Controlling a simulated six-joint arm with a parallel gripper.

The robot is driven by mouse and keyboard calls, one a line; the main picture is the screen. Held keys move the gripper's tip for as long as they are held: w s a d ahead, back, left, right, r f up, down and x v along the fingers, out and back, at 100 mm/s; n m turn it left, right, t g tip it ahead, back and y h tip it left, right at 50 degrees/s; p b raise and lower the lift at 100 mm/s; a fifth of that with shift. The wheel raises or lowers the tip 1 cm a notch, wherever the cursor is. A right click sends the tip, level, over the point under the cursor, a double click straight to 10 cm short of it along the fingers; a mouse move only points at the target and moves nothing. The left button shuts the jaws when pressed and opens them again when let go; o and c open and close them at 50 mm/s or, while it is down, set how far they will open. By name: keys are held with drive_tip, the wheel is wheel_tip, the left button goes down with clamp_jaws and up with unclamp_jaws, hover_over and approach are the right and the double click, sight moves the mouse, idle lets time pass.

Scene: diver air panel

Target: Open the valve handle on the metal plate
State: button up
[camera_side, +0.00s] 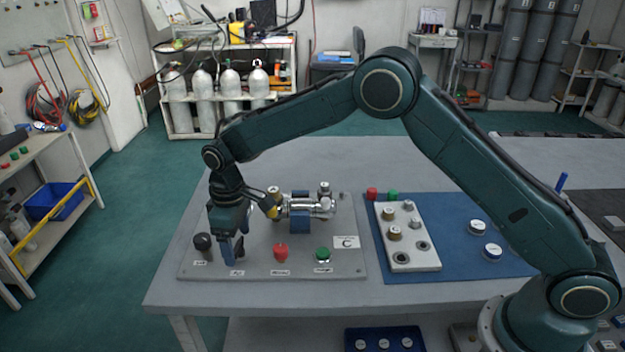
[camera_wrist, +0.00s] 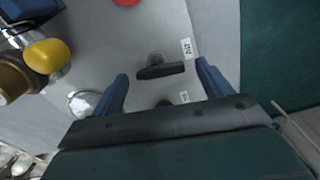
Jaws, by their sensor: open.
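A black bar-shaped valve handle (camera_wrist: 160,71) sits on the grey metal plate (camera_wrist: 150,28). In the wrist view its bar runs left to right, from one finger towards the other. My gripper (camera_wrist: 162,70) is open, with a blue finger on each side of the handle and a gap visible at both ends. In the side view my gripper (camera_side: 232,256) points down at the plate (camera_side: 300,268), between the black knob (camera_side: 203,243) and the red knob (camera_side: 280,252), and hides the handle there.
A chrome valve body (camera_side: 310,207) with a yellow knob (camera_wrist: 48,55) stands behind my gripper. A blue mat (camera_side: 460,235) with a fittings block (camera_side: 411,255) lies to the right.

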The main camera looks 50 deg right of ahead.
sight(238, 245)
wheel_tip(238, 245, up, 14)
idle(0.9)
drive_tip(key=s+d+r+m+t, duration=0.3)
drive_tip(key=s+d+r+m, duration=0.1)
drive_tip(key=s+d+r, duration=1.05)
drive_tip(key=s+d+f+m+t, duration=0.1)
drive_tip(key=s+d+f, duration=0.1)
drive_tip(key=s, duration=0.8)
drive_tip(key=s+d+f+m+t, duration=0.1)
drive_tip(key=s+d+f+m, duration=0.1)
drive_tip(key=s, duration=0.9)
wheel_tip(238, 245, down, 2)
drive_tip(key=shift+d+f+t, duration=0.1)
drive_tip(key=shift+d+t, duration=0.2)
drive_tip(key=shift+d, duration=0.2)
